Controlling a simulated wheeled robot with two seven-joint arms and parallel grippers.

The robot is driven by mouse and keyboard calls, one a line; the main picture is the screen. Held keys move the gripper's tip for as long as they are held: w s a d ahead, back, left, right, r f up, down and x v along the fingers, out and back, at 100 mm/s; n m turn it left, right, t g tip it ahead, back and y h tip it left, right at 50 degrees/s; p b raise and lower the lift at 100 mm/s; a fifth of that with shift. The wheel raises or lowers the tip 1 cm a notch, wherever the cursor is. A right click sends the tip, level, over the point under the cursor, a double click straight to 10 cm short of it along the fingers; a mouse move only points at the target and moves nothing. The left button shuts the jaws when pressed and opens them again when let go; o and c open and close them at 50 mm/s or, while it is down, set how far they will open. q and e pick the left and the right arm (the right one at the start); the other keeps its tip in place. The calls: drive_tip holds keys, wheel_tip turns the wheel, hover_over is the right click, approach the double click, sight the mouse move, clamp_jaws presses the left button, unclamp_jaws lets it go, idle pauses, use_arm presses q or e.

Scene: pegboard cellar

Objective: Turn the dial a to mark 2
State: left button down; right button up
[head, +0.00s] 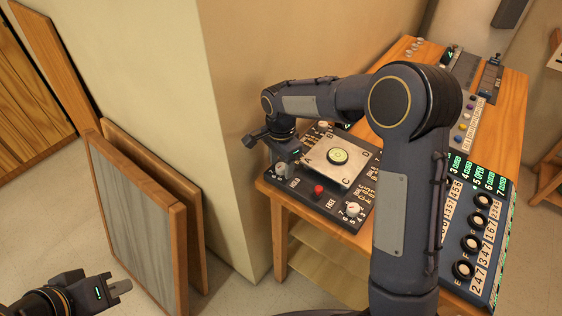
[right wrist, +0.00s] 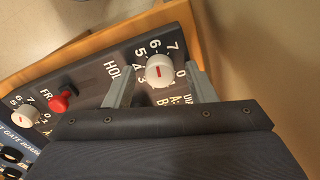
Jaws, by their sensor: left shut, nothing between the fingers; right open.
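A white round dial (right wrist: 160,70) with a red pointer line sits between the open fingers of my right gripper (right wrist: 162,88), with a gap on both sides. Numbers 3 to 7 and 0 show around it; the rest are hidden. It also shows in the head view (head: 281,169), near the plate's letter A, so it seems to be dial a. Its pointer reading is unclear. In the head view my right gripper (head: 286,160) is over the panel's left corner. My left gripper (head: 121,288) is shut and empty, low at the left, far from the panel.
A switch board (head: 487,235) stands right on the wooden table (head: 507,120). The wall corner is close at the left.

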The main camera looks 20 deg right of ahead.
drive_tip(key=c, duration=1)
drive_tip(key=shift+o, duration=0.2)
drive_tip(key=shift+n, duration=0.3)
